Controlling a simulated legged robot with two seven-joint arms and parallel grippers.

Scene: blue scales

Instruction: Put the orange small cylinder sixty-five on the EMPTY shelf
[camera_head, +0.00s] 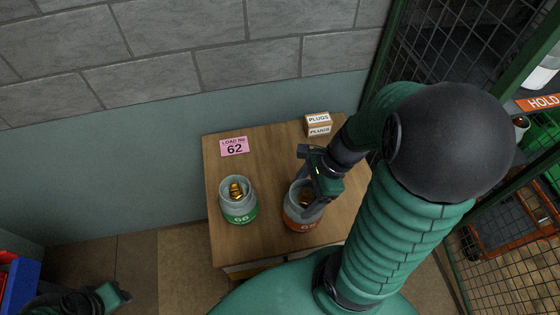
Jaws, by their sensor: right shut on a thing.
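A small grey cylinder with an orange band (292,217) and a brass valve on top stands upright at the right part of a wooden table (262,248). The number on its band is too small to read surely. My right gripper (310,198) comes down over its top and is shut on it. The gripper hides part of its top and right side. Part of my left arm and gripper (112,295) shows at the lower left, away from the table, and its jaws cannot be made out. No sign reading EMPTY is in view.
A similar cylinder with a green band (239,211) stands close by on the left. A pink card reading 62 (234,147) and a PLUGS box (318,124) are at the table's back. Green-framed mesh and an orange HOLD shelf label (543,102) are at right.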

